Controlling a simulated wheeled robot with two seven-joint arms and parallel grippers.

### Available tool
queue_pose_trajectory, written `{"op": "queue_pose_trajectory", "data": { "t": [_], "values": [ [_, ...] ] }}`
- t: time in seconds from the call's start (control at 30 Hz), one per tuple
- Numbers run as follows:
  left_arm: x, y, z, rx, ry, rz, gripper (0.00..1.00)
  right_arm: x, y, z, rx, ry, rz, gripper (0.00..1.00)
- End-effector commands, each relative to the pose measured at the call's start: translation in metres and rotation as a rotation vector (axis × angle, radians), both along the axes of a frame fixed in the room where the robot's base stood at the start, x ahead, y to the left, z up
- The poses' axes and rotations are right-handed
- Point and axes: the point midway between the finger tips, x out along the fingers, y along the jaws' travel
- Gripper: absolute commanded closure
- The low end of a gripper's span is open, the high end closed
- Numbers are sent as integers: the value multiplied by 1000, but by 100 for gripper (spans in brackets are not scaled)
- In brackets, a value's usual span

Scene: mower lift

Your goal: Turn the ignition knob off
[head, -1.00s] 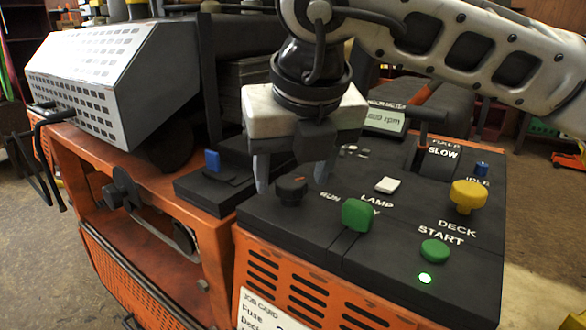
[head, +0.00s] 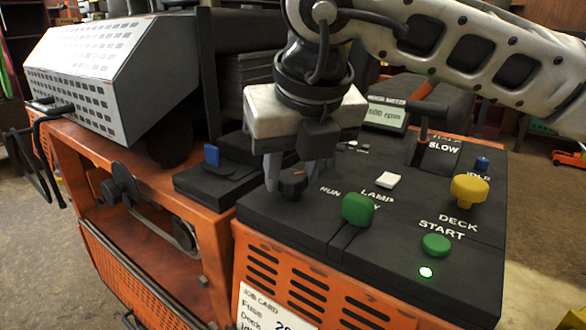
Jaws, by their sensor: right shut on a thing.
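The ignition knob (head: 292,184) is a small black knob with an orange mark. It stands on the left part of the dark control panel (head: 300,222), beside the "RUN" label. My right gripper (head: 288,178) reaches down from above, with its grey fingers on either side of the knob. It is shut on the knob and hides part of it. Any other label around the knob is covered or too small to read. My left gripper is out of view.
A green knob (head: 358,209), a yellow knob (head: 469,189), a white lamp switch (head: 388,180) and a green start button (head: 435,245) sit to the right on the panel. A blue switch (head: 212,155) is to the left.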

Motion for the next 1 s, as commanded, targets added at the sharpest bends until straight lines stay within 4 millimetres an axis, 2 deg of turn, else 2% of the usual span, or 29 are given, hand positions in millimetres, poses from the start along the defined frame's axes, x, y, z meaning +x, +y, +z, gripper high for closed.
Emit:
{"op": "queue_pose_trajectory", "data": {
  "t": [0.27,1.0],
  "values": [
    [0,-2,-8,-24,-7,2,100,1,-2,-2,6,-1,195,87],
    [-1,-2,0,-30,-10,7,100,5,-5,3,5,-2,837,87]
  ]
}}
